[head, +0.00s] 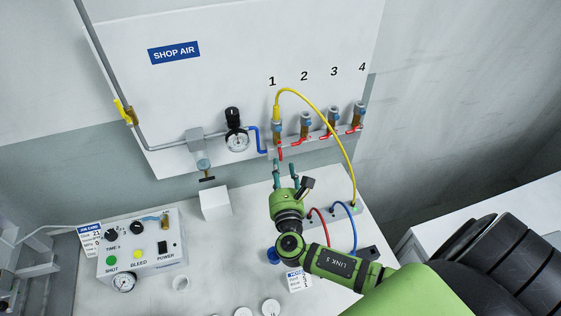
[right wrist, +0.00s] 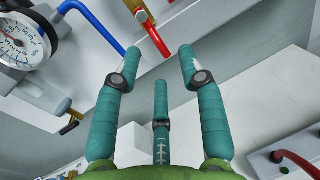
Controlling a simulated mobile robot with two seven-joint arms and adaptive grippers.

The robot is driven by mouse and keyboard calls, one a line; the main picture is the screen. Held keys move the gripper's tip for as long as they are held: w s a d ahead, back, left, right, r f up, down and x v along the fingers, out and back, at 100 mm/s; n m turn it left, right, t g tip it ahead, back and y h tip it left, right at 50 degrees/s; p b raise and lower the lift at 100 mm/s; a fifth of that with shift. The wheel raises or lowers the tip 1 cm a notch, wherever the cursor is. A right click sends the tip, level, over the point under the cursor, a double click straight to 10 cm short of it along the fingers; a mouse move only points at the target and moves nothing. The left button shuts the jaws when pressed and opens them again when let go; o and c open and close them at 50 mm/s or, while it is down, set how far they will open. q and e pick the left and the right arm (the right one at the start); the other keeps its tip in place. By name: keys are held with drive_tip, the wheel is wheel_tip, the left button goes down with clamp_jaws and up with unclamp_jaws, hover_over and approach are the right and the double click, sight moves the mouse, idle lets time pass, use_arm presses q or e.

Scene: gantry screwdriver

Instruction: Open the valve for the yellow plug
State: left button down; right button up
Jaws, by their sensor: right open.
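A yellow plug (head: 276,111) with a yellow hose (head: 326,117) sits in the outlet under number 1 on the wall manifold. A red valve handle (head: 281,154) hangs down below that outlet. A red handle also shows in the right wrist view (right wrist: 154,37), just beyond the fingertips and between them. My right gripper (head: 285,168) is open and empty, with its teal fingers pointing up toward the manifold, just below the handle. In the right wrist view the fingers (right wrist: 160,58) are spread, and no contact with the handle shows. My left gripper is not in view.
Outlets 2, 3 and 4 have red handles (head: 327,133) slanting sideways. A gauge (head: 237,140) and blue pipe (head: 258,140) are left of outlet 1. Below are a white block (head: 215,203), a control box (head: 141,247) and red and blue hoses (head: 319,218).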

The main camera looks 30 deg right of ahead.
drive_tip(key=v, duration=0.8)
drive_tip(key=shift+d, duration=0.15)
